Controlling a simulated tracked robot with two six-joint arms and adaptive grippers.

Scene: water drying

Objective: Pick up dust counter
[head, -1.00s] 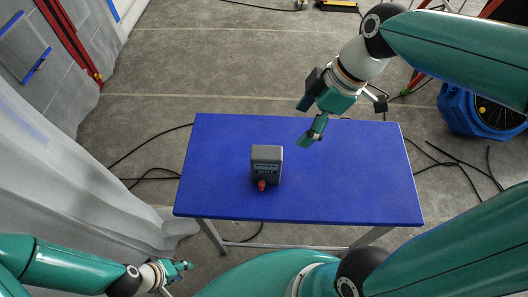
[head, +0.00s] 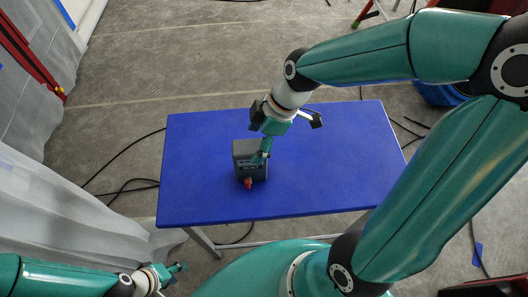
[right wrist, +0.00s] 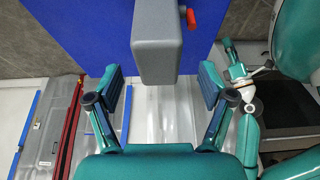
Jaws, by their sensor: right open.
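The dust counter (head: 246,160) is a small grey box with a dark panel and a red knob. It stands upright on the blue table in the head view. My right gripper (head: 262,157) is at the counter and partly covers its right side. In the right wrist view the counter (right wrist: 156,45) lies ahead, between the lines of the two fingers. The right gripper (right wrist: 161,85) is open there, with room on both sides of the counter. My left gripper (head: 180,267) is at the lower left, away from the table; its fingers are too small to judge.
The blue table (head: 340,150) is otherwise bare. Pale plastic sheeting (head: 70,190) hangs to the left. Black cables (head: 125,187) lie on the concrete floor beside the table. A blue machine (head: 440,95) stands behind my right arm.

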